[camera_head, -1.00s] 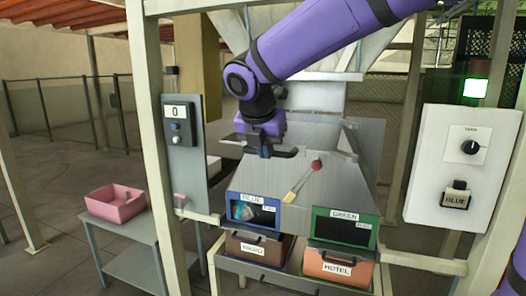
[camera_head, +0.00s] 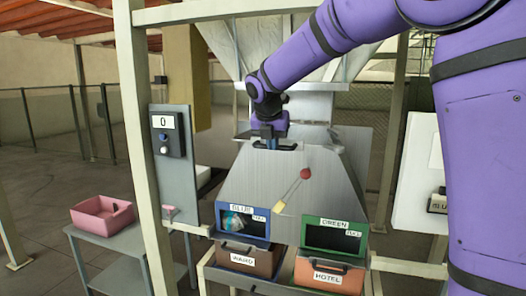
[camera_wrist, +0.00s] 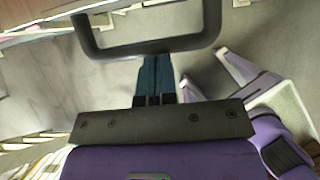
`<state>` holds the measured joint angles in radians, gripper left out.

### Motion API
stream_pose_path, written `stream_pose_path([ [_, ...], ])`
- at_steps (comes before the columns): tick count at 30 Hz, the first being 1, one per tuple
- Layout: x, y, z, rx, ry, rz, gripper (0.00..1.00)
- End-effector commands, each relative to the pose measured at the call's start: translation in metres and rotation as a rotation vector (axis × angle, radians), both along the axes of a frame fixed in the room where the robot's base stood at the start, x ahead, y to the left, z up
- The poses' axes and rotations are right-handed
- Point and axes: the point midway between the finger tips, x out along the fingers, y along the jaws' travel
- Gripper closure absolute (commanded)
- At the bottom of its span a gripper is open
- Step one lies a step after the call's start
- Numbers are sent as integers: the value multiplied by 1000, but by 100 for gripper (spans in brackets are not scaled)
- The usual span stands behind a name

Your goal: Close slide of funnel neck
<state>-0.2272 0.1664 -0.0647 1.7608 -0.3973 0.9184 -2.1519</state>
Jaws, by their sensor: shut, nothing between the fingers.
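The funnel neck (camera_head: 310,105) hangs above the sloping grey metal chute in the head view. A black loop handle (camera_head: 275,147), which I take to be the slide's, shows at the top of the chute. The handle fills the top of the wrist view (camera_wrist: 150,46). My gripper (camera_head: 270,138) is over the handle, pointing down. In the wrist view, my blue fingers (camera_wrist: 155,62) are shut together with nothing between them. Their tips are at the handle's near bar; I cannot tell whether they touch it. How far the slide stands open is hidden.
A red ball-ended lever (camera_head: 305,173) leans over the chute. Below are blue (camera_head: 247,240) and green (camera_head: 341,222) framed windows and two drawers. A control panel (camera_head: 172,150) and a pink bin (camera_head: 102,215) stand left. A frame post (camera_head: 146,120) stands close by.

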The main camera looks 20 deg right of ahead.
Motion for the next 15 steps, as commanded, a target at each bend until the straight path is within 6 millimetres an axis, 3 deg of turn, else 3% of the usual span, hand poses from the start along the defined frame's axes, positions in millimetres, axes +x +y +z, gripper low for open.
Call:
stream_pose_path([
  [6, 53, -40, -3, 1, 4, -5, 100],
  [15, 94, -69, -3, 1, 5, -2, 100],
])
